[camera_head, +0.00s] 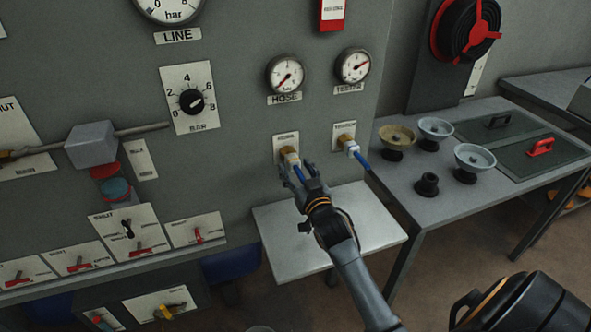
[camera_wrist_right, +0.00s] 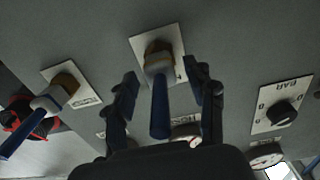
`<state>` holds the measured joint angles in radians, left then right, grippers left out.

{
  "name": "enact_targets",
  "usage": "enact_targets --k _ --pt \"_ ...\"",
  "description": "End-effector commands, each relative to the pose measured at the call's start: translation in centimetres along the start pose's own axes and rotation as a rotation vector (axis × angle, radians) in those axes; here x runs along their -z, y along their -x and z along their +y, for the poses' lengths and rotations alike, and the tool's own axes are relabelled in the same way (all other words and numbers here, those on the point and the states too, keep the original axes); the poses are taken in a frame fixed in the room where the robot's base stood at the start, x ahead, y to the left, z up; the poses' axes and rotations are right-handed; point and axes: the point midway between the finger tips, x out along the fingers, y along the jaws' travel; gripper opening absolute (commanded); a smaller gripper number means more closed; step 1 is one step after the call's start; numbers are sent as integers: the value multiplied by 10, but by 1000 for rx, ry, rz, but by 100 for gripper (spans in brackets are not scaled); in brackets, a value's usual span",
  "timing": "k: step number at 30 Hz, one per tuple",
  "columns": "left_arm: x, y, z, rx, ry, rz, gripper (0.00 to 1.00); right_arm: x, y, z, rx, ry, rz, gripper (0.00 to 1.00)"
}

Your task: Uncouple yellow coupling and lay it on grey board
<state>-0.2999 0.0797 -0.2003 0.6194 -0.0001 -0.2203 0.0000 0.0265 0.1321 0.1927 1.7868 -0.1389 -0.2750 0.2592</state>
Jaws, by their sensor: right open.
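A cream-yellow coupling (camera_head: 291,157) sits on a brass fitting of the grey wall panel, below the HOSE gauge, with a blue hose hanging from it. It also shows in the right wrist view (camera_wrist_right: 158,66). My right gripper (camera_head: 297,171) is open at this coupling; in the right wrist view its fingers (camera_wrist_right: 161,78) stand on either side of the coupling and hose, with gaps visible. A pale grey board (camera_head: 330,235) juts out below the coupling, bare on top. My left gripper is not in view.
A second, white coupling (camera_head: 351,147) with a blue hose is close to the right. A pressure knob (camera_head: 191,101) is to the left. A grey table (camera_head: 400,185) at the right carries several bowl-topped stands and dark panels.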

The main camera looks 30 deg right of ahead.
Motion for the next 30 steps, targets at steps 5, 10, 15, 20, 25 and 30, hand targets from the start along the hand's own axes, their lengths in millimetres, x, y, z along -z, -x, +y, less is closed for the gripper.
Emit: enact_targets --k 5,10,15,20,25,30 --pt "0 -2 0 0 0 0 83 1 -17 0 0 1 2 55" --pt "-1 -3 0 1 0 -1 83 2 -24 1 -1 2 3 55" --pt "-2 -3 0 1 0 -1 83 5 -25 1 -1 2 8 55" --pt "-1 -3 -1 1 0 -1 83 6 -25 2 -2 2 10 55" --pt "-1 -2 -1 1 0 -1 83 7 -25 2 -2 3 12 55" --pt "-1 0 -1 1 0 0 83 8 -25 2 -2 3 13 55"
